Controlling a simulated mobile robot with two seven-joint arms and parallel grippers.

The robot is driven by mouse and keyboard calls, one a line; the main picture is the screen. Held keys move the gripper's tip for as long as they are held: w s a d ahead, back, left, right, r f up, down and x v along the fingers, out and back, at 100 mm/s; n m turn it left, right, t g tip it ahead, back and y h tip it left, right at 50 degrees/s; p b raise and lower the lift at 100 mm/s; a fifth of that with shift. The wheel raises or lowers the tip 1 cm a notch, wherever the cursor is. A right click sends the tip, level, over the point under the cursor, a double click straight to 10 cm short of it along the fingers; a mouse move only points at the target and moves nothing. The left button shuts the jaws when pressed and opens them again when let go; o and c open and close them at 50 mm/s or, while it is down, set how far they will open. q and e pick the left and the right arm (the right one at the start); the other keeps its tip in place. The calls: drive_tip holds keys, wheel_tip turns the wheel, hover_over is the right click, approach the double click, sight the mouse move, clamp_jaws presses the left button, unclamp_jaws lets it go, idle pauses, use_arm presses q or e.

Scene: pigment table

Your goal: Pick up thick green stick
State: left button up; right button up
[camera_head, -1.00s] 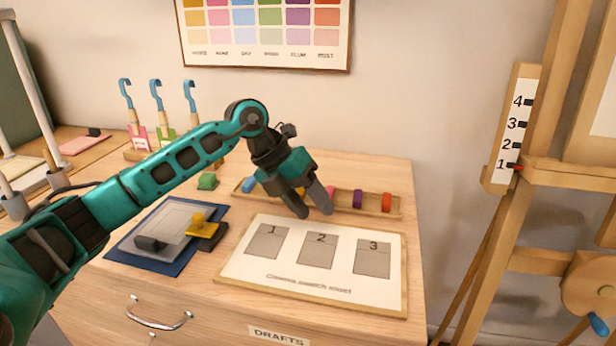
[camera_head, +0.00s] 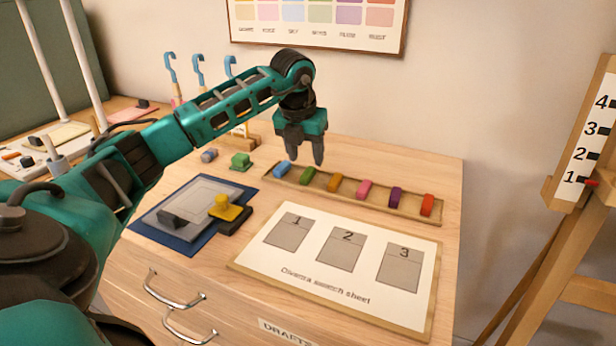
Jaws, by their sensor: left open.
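The thick green stick (camera_head: 307,175) lies in the long wooden tray (camera_head: 411,213), between a blue stick (camera_head: 282,169) on its left and an ochre stick (camera_head: 334,182) on its right. My left gripper (camera_head: 305,158) points down above the left part of the tray, over the green and blue sticks. It is open, and I see nothing between its fingers. The green stick shows below the fingers, apart from them as far as I can tell. My right gripper is not in view.
Pink (camera_head: 364,189), purple (camera_head: 396,197) and red (camera_head: 427,205) sticks fill the tray's right part. The swatch sheet (camera_head: 330,283) lies in front. A blue mat (camera_head: 150,229) with a yellow-handled tool (camera_head: 228,210) is left of it. A green block (camera_head: 241,161) stands near the tray's left end.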

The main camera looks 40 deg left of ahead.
sight(308, 172)
use_arm(q)
drive_tip(key=x, duration=0.5)
drive_tip(key=shift+s, duration=0.15)
drive_tip(key=shift+r, duration=0.1)
clamp_jaws()
